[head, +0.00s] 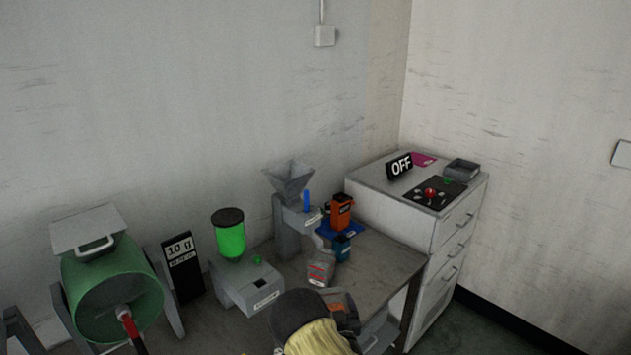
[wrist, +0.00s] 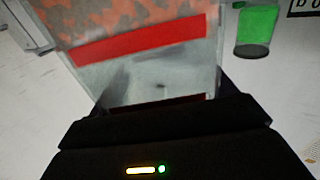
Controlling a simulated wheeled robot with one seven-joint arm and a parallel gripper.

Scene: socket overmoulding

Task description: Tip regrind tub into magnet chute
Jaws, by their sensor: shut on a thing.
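The regrind tub (head: 320,268), pale and see-through with a red band, is in front of the magnet chute in the head view. In the wrist view the tub (wrist: 145,75) fills the upper middle, with orange and grey flakes behind its wall. My gripper (head: 338,296) is shut on the tub; its dark jaws (wrist: 160,108) press against the tub's near end. The magnet chute (head: 288,183), a grey funnel on a grey stand with a blue handle, stands beyond the tub. I cannot tell whether the tub touches the bench.
A drawer cabinet (head: 415,220) closes off the right. The bench (head: 385,262) has bare room at right.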

